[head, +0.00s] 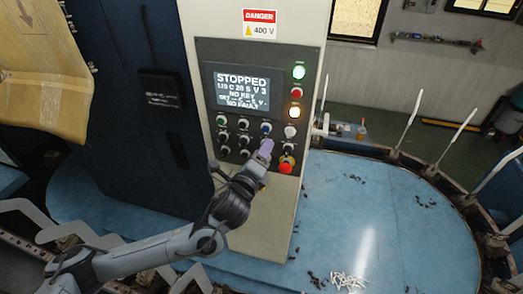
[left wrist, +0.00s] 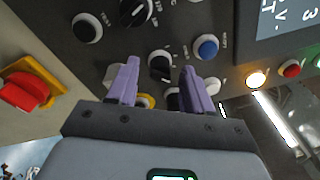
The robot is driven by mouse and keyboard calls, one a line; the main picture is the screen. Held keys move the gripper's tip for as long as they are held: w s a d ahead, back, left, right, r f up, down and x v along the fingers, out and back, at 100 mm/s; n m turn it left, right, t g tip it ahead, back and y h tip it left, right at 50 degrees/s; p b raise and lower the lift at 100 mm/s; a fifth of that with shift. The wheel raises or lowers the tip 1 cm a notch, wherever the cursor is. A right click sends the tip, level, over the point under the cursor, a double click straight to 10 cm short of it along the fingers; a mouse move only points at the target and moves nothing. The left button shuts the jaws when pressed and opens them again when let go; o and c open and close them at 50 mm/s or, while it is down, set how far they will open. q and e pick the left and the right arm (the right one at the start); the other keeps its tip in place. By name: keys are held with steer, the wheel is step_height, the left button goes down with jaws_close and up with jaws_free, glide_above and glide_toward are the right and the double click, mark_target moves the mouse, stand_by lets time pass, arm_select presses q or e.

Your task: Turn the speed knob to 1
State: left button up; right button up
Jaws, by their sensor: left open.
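The control panel (head: 258,85) is on the front of a beige cabinet, with rows of knobs and buttons below a lit screen. My left gripper (head: 265,148), with pale purple fingers, is at the lower middle of the panel and hides part of the knob rows. In the left wrist view the gripper (left wrist: 160,75) is open, with a black knob (left wrist: 161,65) between its fingertips; I cannot tell whether they touch it. The labels are too small to read, so I cannot tell which is the speed knob. My right gripper is not in view.
Beside the gripper are a blue button (left wrist: 206,47), a larger black knob (left wrist: 135,10) and a red switch on a yellow plate (left wrist: 22,92). A blue round table (head: 390,215) surrounds the cabinet.

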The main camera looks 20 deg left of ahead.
arm_select(q)
jaws_close()
stand_by(0.3)
steer(key=shift+f, duration=0.1)
steer(key=shift+d+f+n+t+y+b, duration=0.1)
steer(key=shift+n+t+y+b, duration=0.3)
steer(key=shift+n, duration=4.35)
steer(key=shift+n+t+y+b, duration=0.15)
steer(key=shift+n+b, duration=0.45)
steer(key=shift+n, duration=4.15)
